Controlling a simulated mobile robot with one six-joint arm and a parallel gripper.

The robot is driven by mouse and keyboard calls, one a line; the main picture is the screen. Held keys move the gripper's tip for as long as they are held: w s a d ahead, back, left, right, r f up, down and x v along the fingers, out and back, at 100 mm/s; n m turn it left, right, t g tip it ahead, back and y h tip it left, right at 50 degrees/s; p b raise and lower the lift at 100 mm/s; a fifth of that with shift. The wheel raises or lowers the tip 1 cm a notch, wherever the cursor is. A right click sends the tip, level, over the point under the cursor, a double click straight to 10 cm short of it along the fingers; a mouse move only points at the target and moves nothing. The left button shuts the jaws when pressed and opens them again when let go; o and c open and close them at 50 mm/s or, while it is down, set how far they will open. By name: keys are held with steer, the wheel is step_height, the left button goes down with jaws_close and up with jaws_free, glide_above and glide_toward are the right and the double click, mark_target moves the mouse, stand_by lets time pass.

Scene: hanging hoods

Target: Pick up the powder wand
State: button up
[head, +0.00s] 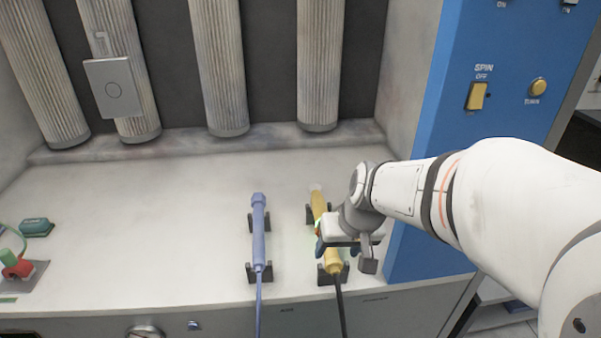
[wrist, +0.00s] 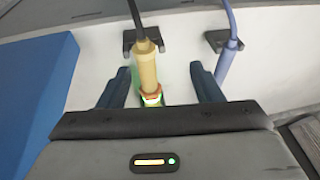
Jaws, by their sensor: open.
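A yellow wand (head: 332,262) with a pale tip and a dark hose lies in two dark cradles on the bench. A blue-violet wand (head: 259,235) lies parallel to its left in its own cradles. No label shows which is the powder wand. My gripper (head: 343,253) is over the middle of the yellow wand and hides part of it. In the wrist view the yellow wand (wrist: 147,72) lies between my two open fingers (wrist: 160,72), with a visible gap on each side. The blue-violet wand (wrist: 228,50) is outside the fingers, on the right.
Ribbed tubes (head: 218,60) hang at the back. A green block (head: 37,227) and a red part (head: 18,268) sit at far left. The bench between them and the wands is clear.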

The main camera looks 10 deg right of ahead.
steer(key=t, duration=0.1)
glide_above(336, 252)
steer(key=shift+m+y, duration=0.3)
step_height(336, 252, down, 5)
steer(key=shift+r, duration=0.2)
steer(key=x, duration=0.2)
steer(key=b+x, duration=0.1)
steer(key=x, duration=0.5)
steer(key=shift+d+f, duration=0.15)
steer(key=shift+d, duration=0.2)
steer(key=shift+f+b, duration=0.25)
steer(key=shift+b, duration=0.4)
steer(key=c, duration=1.1)
steer(key=shift+r, duration=0.15)
steer(key=shift+c, duration=0.2)
